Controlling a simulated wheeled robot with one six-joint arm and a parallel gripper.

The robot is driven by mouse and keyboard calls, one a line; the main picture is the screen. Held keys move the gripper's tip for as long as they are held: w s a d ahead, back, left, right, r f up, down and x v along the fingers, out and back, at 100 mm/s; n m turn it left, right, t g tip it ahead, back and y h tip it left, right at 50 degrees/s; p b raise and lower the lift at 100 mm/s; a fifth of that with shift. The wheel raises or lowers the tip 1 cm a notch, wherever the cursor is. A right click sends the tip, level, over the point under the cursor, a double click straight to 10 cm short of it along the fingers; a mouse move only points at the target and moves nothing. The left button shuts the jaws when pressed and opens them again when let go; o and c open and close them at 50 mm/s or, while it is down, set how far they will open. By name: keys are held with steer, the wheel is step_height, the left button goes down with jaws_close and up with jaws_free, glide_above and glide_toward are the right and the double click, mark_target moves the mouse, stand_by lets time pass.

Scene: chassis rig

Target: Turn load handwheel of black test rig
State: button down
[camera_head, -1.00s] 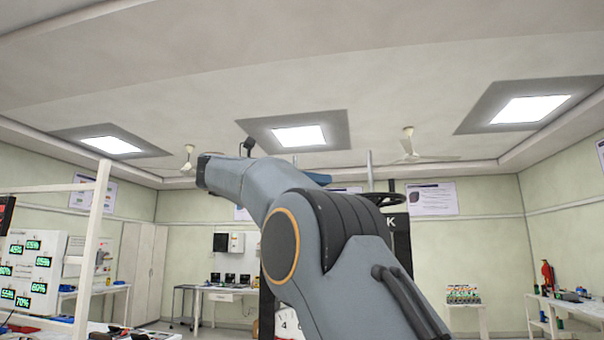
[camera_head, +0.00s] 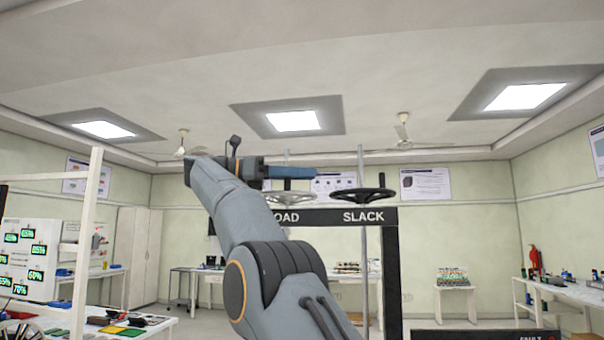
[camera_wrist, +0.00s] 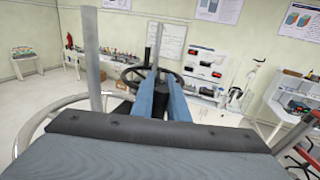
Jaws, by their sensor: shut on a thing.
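The black test rig's frame (camera_head: 391,275) carries a top bar marked LOAD and SLACK. The silver load handwheel (camera_head: 293,203) sits above LOAD on a thin post, partly behind my arm. Its pale rim (camera_wrist: 38,120) sweeps past my gripper in the wrist view. The black slack handwheel (camera_head: 363,195) is to the right, and shows beyond my fingers in the wrist view (camera_wrist: 126,77). My gripper (camera_head: 318,173) points right at the load handwheel, with blue fingers (camera_wrist: 154,80) close together. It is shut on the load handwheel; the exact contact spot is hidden.
The slack post (camera_head: 362,165) rises just beyond my fingertips. A white frame post (camera_head: 87,240) and a bench with coloured parts (camera_head: 120,325) stand at left. A bench with a red extinguisher (camera_head: 534,258) is at right.

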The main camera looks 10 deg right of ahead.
steer(key=c, duration=1.7)
jaws_free()
steer(key=shift+a, duration=0.1)
steer(key=shift+t+b, duration=0.3)
steer(key=shift+b, duration=0.05)
